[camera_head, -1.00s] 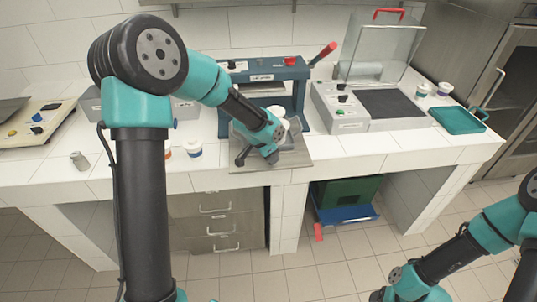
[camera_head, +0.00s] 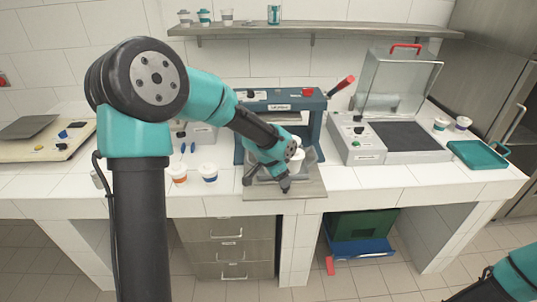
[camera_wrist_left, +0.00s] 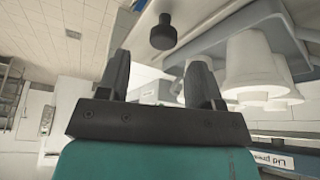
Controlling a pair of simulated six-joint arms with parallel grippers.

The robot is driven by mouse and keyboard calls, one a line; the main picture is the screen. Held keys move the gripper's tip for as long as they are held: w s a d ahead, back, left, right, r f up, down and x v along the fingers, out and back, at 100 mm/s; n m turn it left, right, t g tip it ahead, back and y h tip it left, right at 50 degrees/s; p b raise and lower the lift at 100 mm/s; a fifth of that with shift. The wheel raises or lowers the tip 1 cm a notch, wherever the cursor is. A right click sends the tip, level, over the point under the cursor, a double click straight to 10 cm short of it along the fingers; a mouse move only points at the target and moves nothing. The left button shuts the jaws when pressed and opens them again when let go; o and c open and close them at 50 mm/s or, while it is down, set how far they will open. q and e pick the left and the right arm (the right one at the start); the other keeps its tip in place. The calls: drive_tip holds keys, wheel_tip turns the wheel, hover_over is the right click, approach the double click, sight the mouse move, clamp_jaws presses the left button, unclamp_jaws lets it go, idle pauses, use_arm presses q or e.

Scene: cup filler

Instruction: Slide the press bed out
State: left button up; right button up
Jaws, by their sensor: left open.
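The lid press (camera_head: 316,112) is a dark teal frame with a red-gripped lever, in the middle of the worktop. Its grey bed (camera_head: 312,172) shows low in the frame, with a white cup (camera_head: 297,160) on it partly behind my arm. My left gripper (camera_head: 267,183) is open and empty at the front of the press, pointing down over a grey base plate (camera_head: 300,191). In the left wrist view a black knob (camera_wrist_left: 163,33) lies beyond and between my open fingertips, apart from them. White cups (camera_wrist_left: 255,65) show beside the right finger. My right gripper is out of view.
A grey machine with a raised clear lid (camera_head: 390,85) stands right of the press, with a teal tray (camera_head: 474,154) beyond. A shelf (camera_head: 320,31) with cups hangs above.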

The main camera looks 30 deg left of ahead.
use_arm(q)
drive_tip(key=v, duration=1.2)
drive_tip(key=shift+s, duration=0.1)
